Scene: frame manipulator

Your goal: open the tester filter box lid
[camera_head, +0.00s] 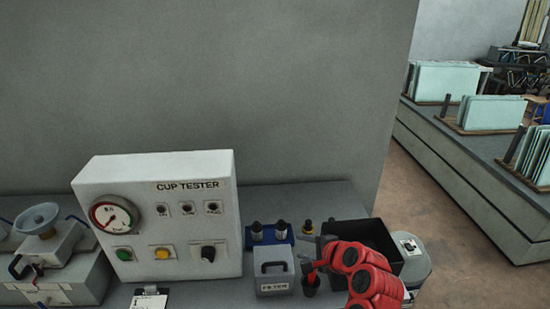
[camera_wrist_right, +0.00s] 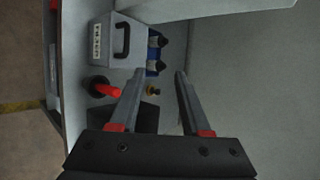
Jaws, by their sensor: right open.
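The tester filter box (camera_head: 272,289) is a small grey box labelled FILTER on the bench, right of the CUP TESTER panel. Its lid (camera_head: 283,253) looks closed, with a dark handle (camera_head: 273,267) on it. In the right wrist view the box (camera_wrist_right: 108,52) and its dark handle (camera_wrist_right: 122,40) show at the upper left. My right gripper (camera_head: 313,257) is just right of the box, apart from the handle. In the right wrist view its fingers (camera_wrist_right: 158,80) are spread with nothing between the tips. My left gripper is out of view.
The CUP TESTER panel (camera_head: 155,215) stands left of the box. A blue holder (camera_head: 270,235) with dark-topped items is behind it. A red-handled tool (camera_wrist_right: 107,90) is close to my right gripper. A black bin (camera_head: 345,231) stands behind my right arm; a wall closes off the back.

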